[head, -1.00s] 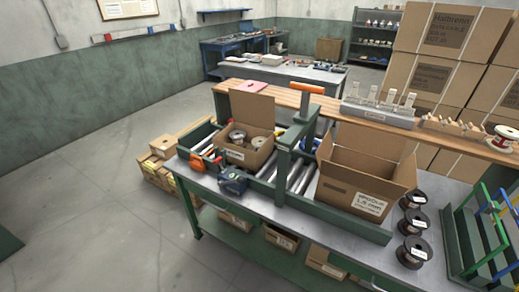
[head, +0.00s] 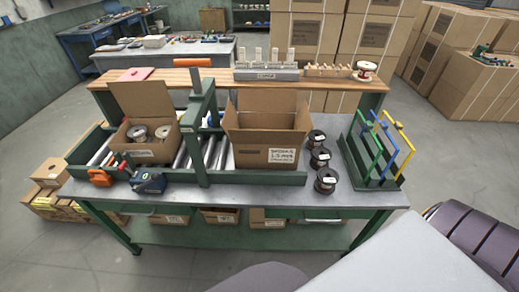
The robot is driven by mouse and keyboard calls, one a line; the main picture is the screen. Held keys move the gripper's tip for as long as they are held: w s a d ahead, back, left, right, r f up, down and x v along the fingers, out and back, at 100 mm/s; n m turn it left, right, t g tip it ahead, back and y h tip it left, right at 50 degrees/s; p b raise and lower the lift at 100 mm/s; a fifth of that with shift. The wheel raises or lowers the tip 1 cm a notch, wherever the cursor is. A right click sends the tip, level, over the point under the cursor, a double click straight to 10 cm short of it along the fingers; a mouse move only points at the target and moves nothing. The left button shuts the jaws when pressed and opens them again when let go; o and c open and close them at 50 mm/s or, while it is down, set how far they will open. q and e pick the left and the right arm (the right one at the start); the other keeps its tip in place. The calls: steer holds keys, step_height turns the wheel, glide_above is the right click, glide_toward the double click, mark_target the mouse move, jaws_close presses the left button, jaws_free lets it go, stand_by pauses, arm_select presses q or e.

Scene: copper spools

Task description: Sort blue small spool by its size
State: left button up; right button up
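I see no spool that is clearly blue. Three dark spools with white labels (head: 320,158) stand in a row on the grey workbench (head: 250,201), right of the large open carton (head: 268,147). A smaller open carton (head: 150,152) on the left holds a grey spool (head: 138,134) and a paler one (head: 163,132). A white and red spool (head: 365,70) stands at the right end of the wooden shelf (head: 215,78). A rack (head: 372,178) with green, blue and yellow frames stands at the bench's right.
A green post (head: 197,130) rises between the two cartons, beside a roller conveyor (head: 215,150). An orange tool (head: 101,177) and a dark blue device (head: 149,181) sit at the front left. Stacked cartons (head: 476,60) stand behind right.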

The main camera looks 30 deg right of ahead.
steer(key=shift+d, duration=0.4)
stand_by(0.3)
steer(key=shift+a, duration=0.3)
stand_by(0.5)
steer(key=shift+d, duration=0.3)
stand_by(0.5)
steer(key=shift+w+a, duration=0.1)
stand_by(0.5)
